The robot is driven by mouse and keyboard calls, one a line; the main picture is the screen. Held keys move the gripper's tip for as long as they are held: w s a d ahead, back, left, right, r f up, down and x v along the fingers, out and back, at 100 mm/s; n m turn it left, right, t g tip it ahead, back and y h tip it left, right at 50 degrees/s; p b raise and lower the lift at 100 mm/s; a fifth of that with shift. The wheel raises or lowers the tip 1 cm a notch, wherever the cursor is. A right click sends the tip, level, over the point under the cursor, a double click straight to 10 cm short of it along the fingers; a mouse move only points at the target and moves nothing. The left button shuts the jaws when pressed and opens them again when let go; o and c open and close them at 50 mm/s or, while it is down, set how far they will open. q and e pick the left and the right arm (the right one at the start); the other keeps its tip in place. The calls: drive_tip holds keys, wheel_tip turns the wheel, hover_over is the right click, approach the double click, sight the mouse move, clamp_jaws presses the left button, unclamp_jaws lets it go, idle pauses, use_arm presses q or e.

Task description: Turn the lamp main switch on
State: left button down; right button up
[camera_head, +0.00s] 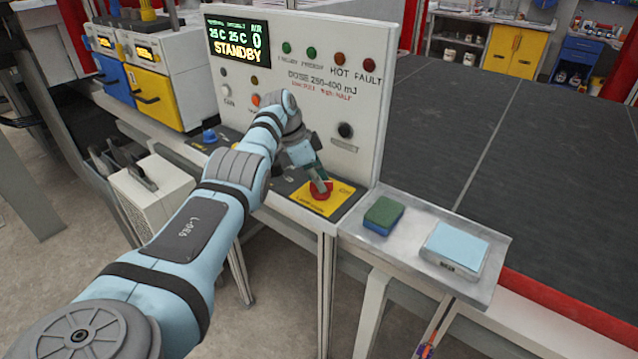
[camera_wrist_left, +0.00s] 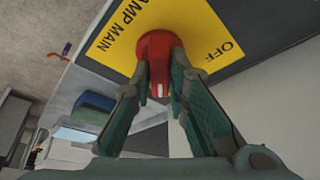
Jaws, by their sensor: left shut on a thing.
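The lamp main switch is a red rotary knob (camera_wrist_left: 158,62) on a yellow plate (camera_wrist_left: 118,48), with "LAMP MAIN" and "OFF" lettering showing in the left wrist view. In the head view the red knob (camera_head: 321,189) sits on its yellow plate (camera_head: 338,201) at the front right of the control panel. My left gripper (camera_wrist_left: 163,78) has its two green fingers on either side of the knob, shut on it. A white mark on the knob shows between the fingertips. In the head view the left gripper (camera_head: 318,176) reaches down to the knob from above. My right gripper is not in view.
The upright panel (camera_head: 310,40) behind has a display reading "STANDBY", indicator lamps and a black knob (camera_head: 345,130). Right of the switch, a metal tray (camera_head: 408,250) holds a green-topped blue sponge (camera_head: 383,215) and a light-blue pad (camera_head: 455,247). A dark conveyor bed (camera_head: 500,130) lies beyond.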

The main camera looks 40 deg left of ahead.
use_arm(q)
drive_tip(key=shift+f, duration=0.1)
drive_tip(key=c, duration=1.6)
unclamp_jaws()
drive_tip(key=shift+o, duration=0.2)
drive_tip(key=v, duration=1.2)
drive_tip(key=shift+w, duration=0.1)
drive_tip(key=shift+d, duration=0.15)
